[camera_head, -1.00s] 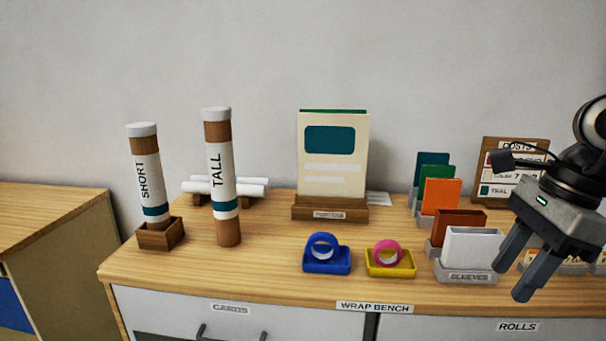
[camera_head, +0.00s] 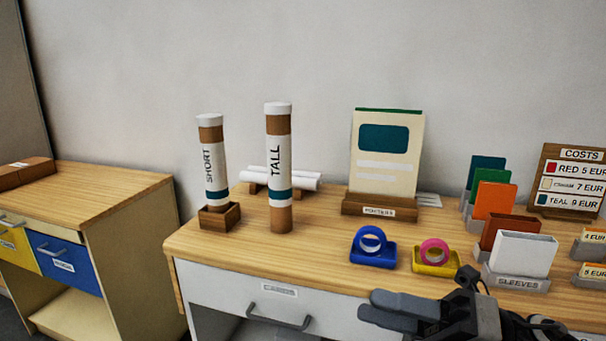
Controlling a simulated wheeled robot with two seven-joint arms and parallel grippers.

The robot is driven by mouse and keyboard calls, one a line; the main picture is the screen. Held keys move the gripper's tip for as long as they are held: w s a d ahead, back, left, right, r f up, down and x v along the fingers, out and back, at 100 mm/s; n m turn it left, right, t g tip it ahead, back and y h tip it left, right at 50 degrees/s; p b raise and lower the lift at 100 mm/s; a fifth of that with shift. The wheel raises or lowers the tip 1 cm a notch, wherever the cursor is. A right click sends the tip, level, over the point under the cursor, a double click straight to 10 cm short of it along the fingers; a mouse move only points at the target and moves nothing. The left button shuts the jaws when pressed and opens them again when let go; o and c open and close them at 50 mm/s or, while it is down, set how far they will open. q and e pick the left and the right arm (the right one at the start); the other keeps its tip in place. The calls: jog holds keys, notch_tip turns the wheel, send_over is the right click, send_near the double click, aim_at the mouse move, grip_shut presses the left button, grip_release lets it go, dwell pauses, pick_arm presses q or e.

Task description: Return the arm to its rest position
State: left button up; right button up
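My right gripper (camera_head: 388,313) is low in the head view, in front of the bench's front edge and below the yellow tape tray. Its fingers point left and hold nothing that I can see. They are seen nearly edge-on, so the gap between them is unclear. My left gripper is not in view. The wrap bench (camera_head: 330,262) lies behind the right gripper. The TALL tube (camera_head: 279,168) stands upright on the bench top, and the SHORT tube (camera_head: 213,172) stands in a small wooden holder (camera_head: 220,218).
A blue tape tray (camera_head: 373,258), a yellow tape tray (camera_head: 437,268) and the sleeves rack (camera_head: 515,281) are near the bench's front edge. A poster stand (camera_head: 380,206) and costs board (camera_head: 570,182) are behind. A separate drawer table (camera_head: 110,197) stands left, with a floor gap between.

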jog(key=w+d+f+m+t+h, duration=0.15)
jog(key=f+m+t+h, duration=0.5)
jog(key=m, duration=0.65)
jog(key=w+d+f+m+t+h, duration=0.15)
jog(key=f+m+t+h, duration=0.55)
jog(key=m, duration=0.7)
jog(key=s+f+m+g+h, duration=0.1)
jog(key=s+f+m+g, duration=0.2)
jog(key=s+f, duration=0.3)
jog(key=s+f+m+g+h, duration=0.2)
jog(key=s+f+m+g, duration=0.2)
jog(key=f, duration=0.8)
jog(key=s+m, duration=0.2)
jog(key=shift+d+f+m, duration=0.2)
jog(key=shift+d+m, duration=0.1)
jog(key=shift+d, duration=0.1)
jog(key=shift+h, duration=0.25)
